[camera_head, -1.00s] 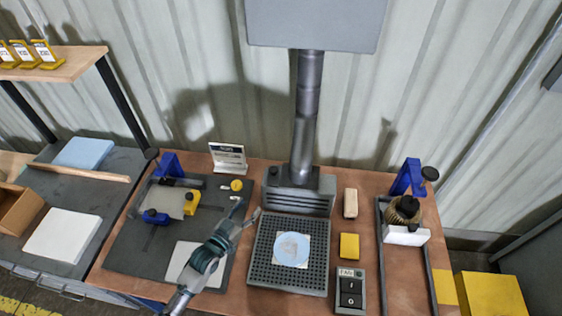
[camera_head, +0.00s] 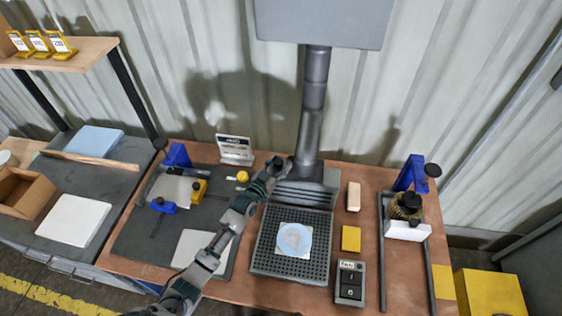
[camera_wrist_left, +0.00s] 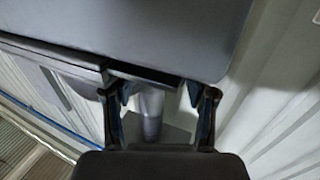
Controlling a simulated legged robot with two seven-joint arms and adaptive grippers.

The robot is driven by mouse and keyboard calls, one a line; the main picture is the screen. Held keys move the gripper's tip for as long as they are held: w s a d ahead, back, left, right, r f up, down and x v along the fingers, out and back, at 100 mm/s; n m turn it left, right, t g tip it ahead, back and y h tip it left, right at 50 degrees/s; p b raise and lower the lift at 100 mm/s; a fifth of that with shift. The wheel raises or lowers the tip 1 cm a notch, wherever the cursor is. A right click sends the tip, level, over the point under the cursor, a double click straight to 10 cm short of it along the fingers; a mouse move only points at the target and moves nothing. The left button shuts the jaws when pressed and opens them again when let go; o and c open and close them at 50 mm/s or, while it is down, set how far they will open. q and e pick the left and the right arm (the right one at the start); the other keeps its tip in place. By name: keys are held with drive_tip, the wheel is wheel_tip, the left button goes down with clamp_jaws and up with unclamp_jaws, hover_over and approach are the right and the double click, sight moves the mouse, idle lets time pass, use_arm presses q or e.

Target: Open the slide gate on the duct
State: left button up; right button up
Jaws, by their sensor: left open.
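The grey duct (camera_head: 313,100) comes down from the hood panel to a grey housing (camera_head: 318,175) at the back of the perforated plate. The black gate knob at the housing's left top corner is hidden by my left gripper or merges with it. My left gripper (camera_head: 282,163) is at that corner, just left of the duct's foot. In the left wrist view its two fingers (camera_wrist_left: 155,92) are apart, with a grey cylinder (camera_wrist_left: 152,112) visible between and beyond them. I cannot tell whether the fingers touch the gate. My right gripper is not in view.
The perforated plate (camera_head: 262,262) holds a white sheet and pale blue disc. A sign (camera_head: 235,150) stands close left of the gripper. A switch box (camera_head: 350,283), yellow block (camera_head: 351,238) and rail tray (camera_head: 382,270) lie right. The hood panel (camera_head: 320,22) hangs above.

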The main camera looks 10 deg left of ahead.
use_arm(q)
drive_tip(key=shift+w+d, duration=0.2)
drive_tip(key=shift+w, duration=0.15)
drive_tip(key=shift+w+a, duration=0.1)
drive_tip(key=shift+w, duration=0.05)
drive_tip(key=shift+a+f, duration=0.1)
drive_tip(key=shift+a, duration=0.65)
drive_tip(key=c, duration=0.8)
clamp_jaws()
drive_tip(key=shift+d, duration=0.35)
drive_tip(key=shift+a, duration=0.3)
drive_tip(key=a+b, duration=0.2)
drive_tip(key=a, duration=0.6)
drive_tip(key=shift+r+b, duration=0.25)
drive_tip(key=shift+b, duration=0.1)
drive_tip(key=o, duration=0.6)
unclamp_jaws()
drive_tip(key=shift+d, duration=0.15)
drive_tip(key=shift+o, duration=1)
drive_tip(key=shift+d, duration=0.15)
drive_tip(key=v, duration=1.1)
drive_tip(key=shift+s+f, duration=0.25)
drive_tip(key=shift+s, duration=0.05)
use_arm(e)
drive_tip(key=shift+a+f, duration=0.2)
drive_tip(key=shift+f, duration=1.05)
